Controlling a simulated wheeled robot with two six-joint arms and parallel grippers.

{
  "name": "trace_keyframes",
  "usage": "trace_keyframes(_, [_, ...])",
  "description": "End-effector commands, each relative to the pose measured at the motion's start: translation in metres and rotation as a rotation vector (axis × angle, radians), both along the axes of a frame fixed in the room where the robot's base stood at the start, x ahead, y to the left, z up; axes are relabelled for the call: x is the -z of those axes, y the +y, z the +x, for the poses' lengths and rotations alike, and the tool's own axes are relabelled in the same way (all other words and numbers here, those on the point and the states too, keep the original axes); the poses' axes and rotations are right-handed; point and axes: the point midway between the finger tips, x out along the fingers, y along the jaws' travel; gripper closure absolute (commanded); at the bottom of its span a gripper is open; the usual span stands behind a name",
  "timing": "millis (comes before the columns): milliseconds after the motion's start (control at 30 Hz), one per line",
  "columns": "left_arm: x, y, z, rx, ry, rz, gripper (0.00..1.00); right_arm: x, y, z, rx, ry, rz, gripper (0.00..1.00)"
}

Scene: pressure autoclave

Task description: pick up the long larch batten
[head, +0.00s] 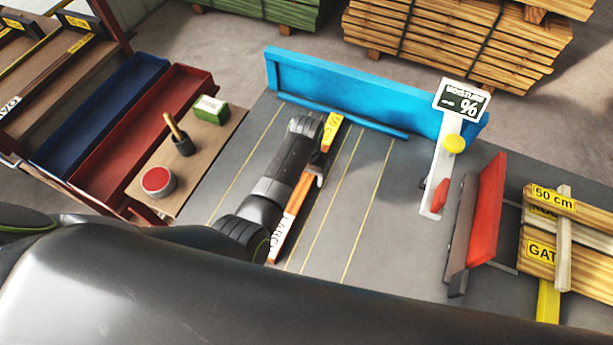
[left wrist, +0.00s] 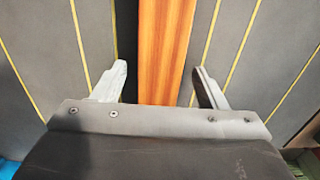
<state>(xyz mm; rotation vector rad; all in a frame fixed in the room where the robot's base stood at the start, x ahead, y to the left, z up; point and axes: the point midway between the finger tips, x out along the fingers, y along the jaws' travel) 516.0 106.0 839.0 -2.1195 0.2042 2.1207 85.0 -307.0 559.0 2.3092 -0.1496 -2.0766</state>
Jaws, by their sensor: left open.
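The long larch batten (head: 291,213) lies on the grey bench along its yellow lines. It is orange-brown, with a white larch label at the near end and a yellow length label at the far end. My left arm hides part of it in the head view. My left gripper (head: 312,177) is over its middle. In the left wrist view the batten (left wrist: 163,45) runs between the two open fingers of my left gripper (left wrist: 161,70), with a gap on both sides. Its height above the batten is hard to tell. My right gripper is not in view.
A blue fence (head: 350,88) closes the bench's far edge. A moisture sign post (head: 440,165) and red block (head: 487,210) stand to the right, beside labelled battens (head: 560,235). Red (head: 135,140) and blue trays (head: 95,115) are left. Bare bench lies right of the batten.

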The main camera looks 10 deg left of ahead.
Motion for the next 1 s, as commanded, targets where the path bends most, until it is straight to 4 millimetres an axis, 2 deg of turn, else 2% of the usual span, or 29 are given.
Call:
trace_keyframes(267, [0.0027, -0.0002, 0.0003, 0.000, -0.001, 0.000, 0.34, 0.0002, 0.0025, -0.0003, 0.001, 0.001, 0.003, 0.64])
trace_keyframes(367, [0.0026, -0.0001, 0.0002, 0.000, -0.001, -0.001, 0.44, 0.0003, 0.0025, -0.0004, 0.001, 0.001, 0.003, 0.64])
trace_keyframes(733, [0.0025, -0.0002, 0.0001, 0.000, -0.001, -0.001, 0.93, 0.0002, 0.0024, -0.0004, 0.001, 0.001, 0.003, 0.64])
trace_keyframes(1000, [0.0005, -0.0006, 0.0008, 0.000, -0.003, -0.002, 0.94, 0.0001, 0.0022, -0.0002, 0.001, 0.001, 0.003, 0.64])
